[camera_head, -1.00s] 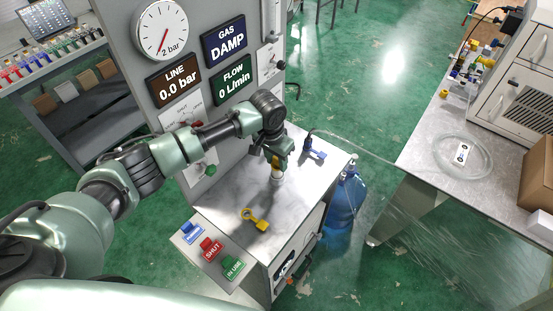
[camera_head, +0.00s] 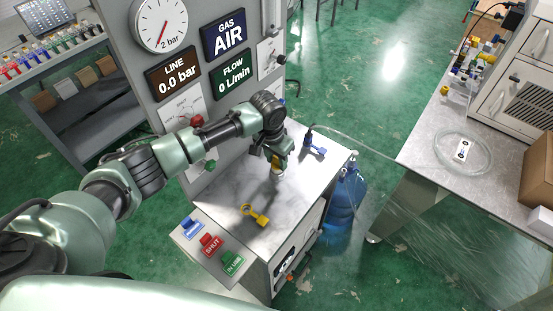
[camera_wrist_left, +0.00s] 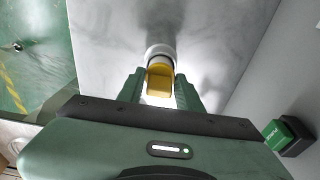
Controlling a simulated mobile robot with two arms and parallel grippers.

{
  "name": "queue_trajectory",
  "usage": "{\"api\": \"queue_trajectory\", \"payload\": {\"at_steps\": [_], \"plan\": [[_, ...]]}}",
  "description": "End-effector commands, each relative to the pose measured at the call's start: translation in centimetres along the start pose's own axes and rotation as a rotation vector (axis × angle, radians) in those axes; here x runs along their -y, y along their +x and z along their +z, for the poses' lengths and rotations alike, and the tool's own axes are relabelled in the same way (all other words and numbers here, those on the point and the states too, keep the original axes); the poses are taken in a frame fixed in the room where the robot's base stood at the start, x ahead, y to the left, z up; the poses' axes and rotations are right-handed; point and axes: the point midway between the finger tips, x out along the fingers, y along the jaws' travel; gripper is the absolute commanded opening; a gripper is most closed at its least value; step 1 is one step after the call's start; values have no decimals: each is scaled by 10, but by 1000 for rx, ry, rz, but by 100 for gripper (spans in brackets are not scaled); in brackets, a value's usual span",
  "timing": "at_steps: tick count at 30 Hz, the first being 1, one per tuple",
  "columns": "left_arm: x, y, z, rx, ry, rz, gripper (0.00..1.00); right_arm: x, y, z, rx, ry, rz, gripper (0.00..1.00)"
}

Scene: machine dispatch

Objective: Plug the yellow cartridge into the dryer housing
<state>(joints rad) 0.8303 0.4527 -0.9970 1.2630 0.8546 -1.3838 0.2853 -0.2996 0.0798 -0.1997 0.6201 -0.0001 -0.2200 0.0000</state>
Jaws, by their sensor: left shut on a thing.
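My left gripper (camera_head: 276,166) is over the machine's grey top. It is shut on the yellow cartridge (camera_wrist_left: 160,82), which shows between its fingers in the left wrist view. In that view a white round collar (camera_wrist_left: 159,51) lies at the cartridge's far end, right against it. It appears to be the dryer housing; how deep the cartridge sits in it I cannot tell. In the head view the gripper mostly hides the cartridge, and a pale piece shows just below the fingers. My right gripper is not in view.
A yellow ring-ended piece (camera_head: 256,215) lies on the machine top (camera_head: 225,200), nearer me. A blue fitting (camera_head: 314,146) with a hose is at the back right. Blue, red and green tags (camera_head: 211,244) sit on the front ledge. The gauge panel (camera_head: 205,60) rises behind the left arm.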

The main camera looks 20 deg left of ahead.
Motion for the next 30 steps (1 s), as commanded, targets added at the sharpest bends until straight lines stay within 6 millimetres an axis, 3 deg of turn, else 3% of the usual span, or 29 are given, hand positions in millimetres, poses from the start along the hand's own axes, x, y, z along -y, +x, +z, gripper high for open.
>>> {"api": "queue_trajectory", "payload": {"at_steps": [6,7,9,16,18,19,30], "plan": [[-1,4,3,6,0,1,0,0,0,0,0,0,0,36],[-1,4,3,7,0,1,44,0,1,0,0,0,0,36],[-1,3,3,6,0,2,61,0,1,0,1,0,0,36],[-1,2,2,5,0,1,61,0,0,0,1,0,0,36],[-1,3,2,5,0,1,77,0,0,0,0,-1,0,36],[-1,3,2,5,0,1,79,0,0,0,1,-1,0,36],[0,2,2,4,0,1,79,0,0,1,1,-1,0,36]]}}
